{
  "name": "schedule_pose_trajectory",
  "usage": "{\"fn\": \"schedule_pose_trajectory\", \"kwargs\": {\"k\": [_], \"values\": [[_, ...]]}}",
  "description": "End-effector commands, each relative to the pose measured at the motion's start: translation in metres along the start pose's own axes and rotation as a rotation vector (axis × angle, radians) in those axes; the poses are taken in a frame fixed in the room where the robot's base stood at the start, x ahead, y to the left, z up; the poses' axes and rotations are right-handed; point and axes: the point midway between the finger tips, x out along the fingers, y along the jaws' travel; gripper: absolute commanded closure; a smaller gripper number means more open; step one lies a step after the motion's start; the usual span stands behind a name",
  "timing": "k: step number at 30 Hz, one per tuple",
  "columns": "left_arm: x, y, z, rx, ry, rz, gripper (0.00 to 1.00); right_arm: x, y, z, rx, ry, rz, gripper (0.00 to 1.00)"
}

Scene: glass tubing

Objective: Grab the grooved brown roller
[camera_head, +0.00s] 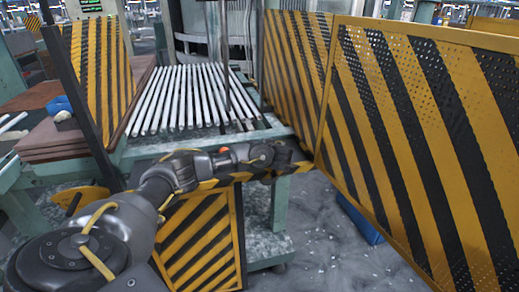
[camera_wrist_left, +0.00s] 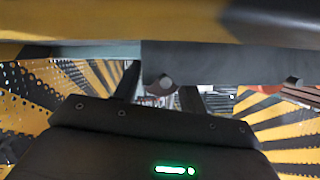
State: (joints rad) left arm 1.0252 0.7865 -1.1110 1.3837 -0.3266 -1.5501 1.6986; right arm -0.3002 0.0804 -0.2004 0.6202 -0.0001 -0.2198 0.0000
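I cannot make out a grooved brown roller in either view. In the head view my left arm comes in from the left and reaches across the front of the green table frame (camera_head: 150,152). Its gripper (camera_head: 284,164) is at the striped front edge, and its tips are hard to tell there. In the left wrist view two dark fingers (camera_wrist_left: 157,92) stand apart with nothing visible between them. Their far ends meet or pass behind a grey plate (camera_wrist_left: 225,68), and a blurred yellow and black part crosses the top. My right gripper is in neither view.
A row of white glass tubes (camera_head: 190,98) lies on the table. Striped perforated panels (camera_head: 425,130) stand close on the right, and another (camera_head: 100,70) at the left. Brown boards (camera_head: 52,146) are stacked at the left. A blue object (camera_head: 360,218) lies on the floor.

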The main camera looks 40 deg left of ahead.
Motion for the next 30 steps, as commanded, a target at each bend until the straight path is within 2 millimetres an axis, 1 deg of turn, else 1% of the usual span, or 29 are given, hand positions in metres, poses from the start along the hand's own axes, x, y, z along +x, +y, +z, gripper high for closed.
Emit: {"fn": "schedule_pose_trajectory", "kwargs": {"k": [1,5,6,13,17,20,23,25,30], "values": [[0.000,0.000,0.000,0.000,0.000,0.000,0.65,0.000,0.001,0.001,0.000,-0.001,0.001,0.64],[0.000,0.000,0.000,0.000,0.000,0.000,0.82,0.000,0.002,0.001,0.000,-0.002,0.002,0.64],[0.000,0.000,0.000,0.000,0.000,0.000,0.84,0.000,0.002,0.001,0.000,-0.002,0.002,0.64],[-0.001,0.000,-0.001,0.000,0.000,0.001,0.84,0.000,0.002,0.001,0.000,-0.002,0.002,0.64],[-0.002,-0.001,-0.004,-0.002,0.000,0.001,0.84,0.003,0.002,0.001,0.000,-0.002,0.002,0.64],[-0.005,-0.002,-0.013,-0.003,0.001,0.001,0.84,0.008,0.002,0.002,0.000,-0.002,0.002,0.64],[-0.011,-0.005,-0.026,-0.006,0.001,0.002,0.84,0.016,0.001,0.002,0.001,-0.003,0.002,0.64],[-0.028,-0.003,-0.035,-0.003,0.001,0.007,0.84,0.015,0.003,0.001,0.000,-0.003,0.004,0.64],[-0.072,-0.003,-0.059,-0.005,0.002,0.007,0.84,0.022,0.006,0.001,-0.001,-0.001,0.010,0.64]]}}
